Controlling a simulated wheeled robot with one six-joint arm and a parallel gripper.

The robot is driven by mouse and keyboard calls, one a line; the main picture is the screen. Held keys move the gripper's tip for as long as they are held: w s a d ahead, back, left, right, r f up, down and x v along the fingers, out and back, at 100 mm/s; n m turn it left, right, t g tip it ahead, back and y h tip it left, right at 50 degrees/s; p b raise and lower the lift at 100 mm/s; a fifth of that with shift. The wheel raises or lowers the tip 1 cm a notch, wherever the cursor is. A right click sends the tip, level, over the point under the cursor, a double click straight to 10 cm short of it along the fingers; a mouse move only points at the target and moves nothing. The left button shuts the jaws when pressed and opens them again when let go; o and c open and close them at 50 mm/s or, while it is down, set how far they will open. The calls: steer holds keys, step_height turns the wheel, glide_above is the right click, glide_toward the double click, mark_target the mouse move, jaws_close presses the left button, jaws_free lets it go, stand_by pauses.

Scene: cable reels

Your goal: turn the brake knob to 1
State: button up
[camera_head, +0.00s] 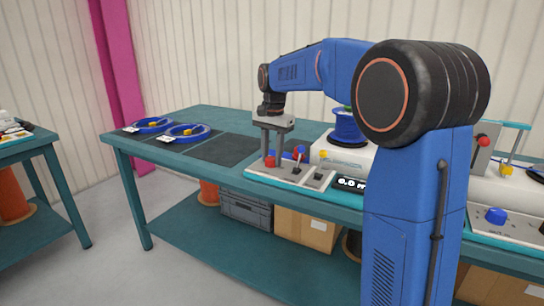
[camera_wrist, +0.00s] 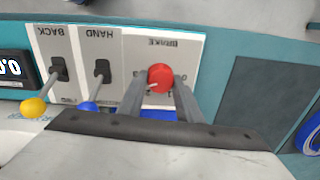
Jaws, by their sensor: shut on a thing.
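The brake knob (camera_wrist: 160,78) is red and round, on a grey panel (camera_wrist: 195,52) lettered BRAKE, which appears upside down in the wrist view. A short pale mark on the knob points toward the lower left of that picture.
Beside the knob stand a HAND lever (camera_wrist: 100,80) with a blue ball and a BACK lever (camera_wrist: 57,70) with a yellow ball. A display (camera_head: 350,184) sits to the right. A blue reel (camera_head: 346,128) stands behind. Dark mats and blue cable coils (camera_head: 187,131) lie left.

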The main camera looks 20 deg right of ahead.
steer(key=n, duration=0.4)
steer(key=shift+w+n, duration=0.1)
steer(key=shift+n, duration=0.2)
steer(key=n, duration=0.5)
steer(key=shift+a+n, duration=0.1)
steer(key=shift+n, duration=0.2)
steer(key=n, duration=0.4)
steer(key=shift+g, duration=0.3)
steer(key=n, duration=0.5)
steer(key=shift+a, duration=0.1)
steer(key=o, duration=1)
steer(key=shift+o, duration=0.2)
steer(key=shift+r, duration=0.15)
